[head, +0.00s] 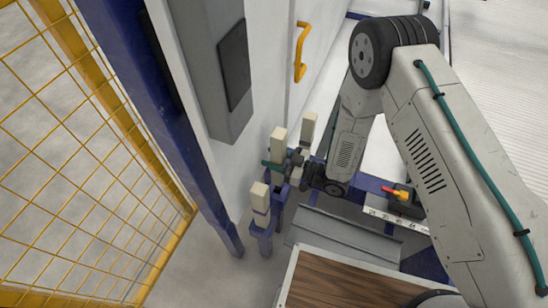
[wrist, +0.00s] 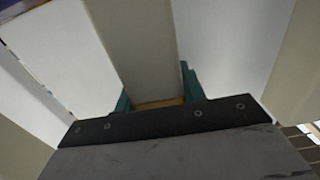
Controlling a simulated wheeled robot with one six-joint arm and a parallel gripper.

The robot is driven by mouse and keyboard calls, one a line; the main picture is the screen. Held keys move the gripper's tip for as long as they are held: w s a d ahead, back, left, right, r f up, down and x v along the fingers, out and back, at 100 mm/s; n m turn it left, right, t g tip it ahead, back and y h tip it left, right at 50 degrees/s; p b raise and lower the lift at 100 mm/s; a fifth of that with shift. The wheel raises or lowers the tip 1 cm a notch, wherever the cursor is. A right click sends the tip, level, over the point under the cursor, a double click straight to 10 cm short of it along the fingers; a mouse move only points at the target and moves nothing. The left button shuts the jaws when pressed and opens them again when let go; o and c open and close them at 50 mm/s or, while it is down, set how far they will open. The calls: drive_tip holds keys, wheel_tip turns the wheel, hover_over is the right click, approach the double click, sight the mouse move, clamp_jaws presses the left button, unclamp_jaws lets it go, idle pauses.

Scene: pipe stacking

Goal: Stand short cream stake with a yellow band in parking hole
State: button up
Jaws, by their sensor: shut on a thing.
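A cream stake (head: 277,147) stands close to upright in the middle of a small group in the head view. It also fills the centre of the wrist view (wrist: 142,45), where a yellow band (wrist: 160,104) shows on it near the jaws. My gripper (head: 279,167) is shut on this stake, with one teal finger (wrist: 123,104) and another (wrist: 191,85) on either side of it. The stake's lower end is hidden by the gripper, so I cannot tell whether it sits in a hole. No empty parking hole is clearly visible.
A second cream stake (head: 260,196) stands in a blue holder (head: 262,235) in front, and a third (head: 308,129) behind. Both are close to my gripper. A grey-white cabinet wall and blue post (head: 165,120) stand left. A wood-topped table (head: 345,285) is at the bottom.

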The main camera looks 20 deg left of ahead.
drive_tip(key=shift+f, duration=0.1)
drive_tip(key=shift+f, duration=1)
drive_tip(key=shift+f, duration=1.25)
drive_tip(key=shift+f, duration=1.1)
drive_tip(key=o, duration=1.3)
